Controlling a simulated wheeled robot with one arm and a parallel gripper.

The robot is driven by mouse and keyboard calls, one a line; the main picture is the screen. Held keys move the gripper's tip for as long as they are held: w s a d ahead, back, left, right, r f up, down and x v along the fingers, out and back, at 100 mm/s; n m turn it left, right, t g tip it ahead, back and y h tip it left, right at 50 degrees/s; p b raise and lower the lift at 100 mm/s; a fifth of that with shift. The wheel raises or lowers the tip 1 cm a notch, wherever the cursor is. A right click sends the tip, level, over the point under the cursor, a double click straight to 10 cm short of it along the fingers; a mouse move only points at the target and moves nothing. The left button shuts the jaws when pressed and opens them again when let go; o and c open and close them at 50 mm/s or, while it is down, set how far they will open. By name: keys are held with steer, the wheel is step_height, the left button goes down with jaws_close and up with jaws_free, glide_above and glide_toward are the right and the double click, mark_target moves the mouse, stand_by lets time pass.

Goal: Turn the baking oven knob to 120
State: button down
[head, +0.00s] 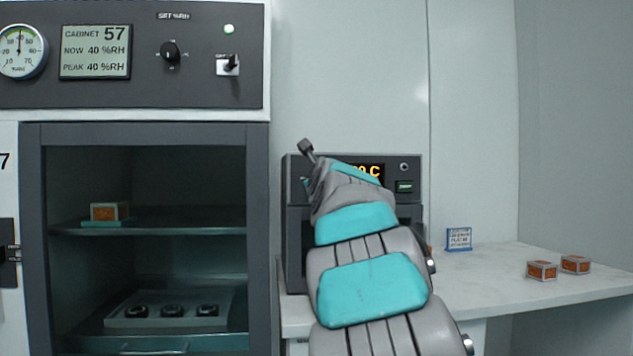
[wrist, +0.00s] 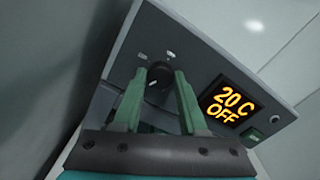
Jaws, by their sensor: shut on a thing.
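The baking oven (head: 413,165) stands on the bench behind my arm, which hides most of its front panel in the head view. In the wrist view its dark panel shows a round black knob (wrist: 158,94) with small pale marks around it. In the head view the fingers and the knob are hidden, and the display (head: 372,171) is partly covered.
A humidity cabinet (head: 257,230) stands close on the left, its shelves holding an orange box (head: 109,211) and a tray (head: 114,320) with dark round parts. On the right, the bench (head: 490,279) has a small sign (head: 459,239) and orange boxes (head: 542,270), with free room between.

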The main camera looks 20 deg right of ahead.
steer(key=shift+f, duration=0.15)
steer(key=shift+c, duration=2.2)
jaws_free()
steer(key=v, duration=0.7)
steer(key=shift+s+b, duration=0.4)
steer(key=shift+b, duration=0.05)
steer(key=shift+a, duration=0.15)
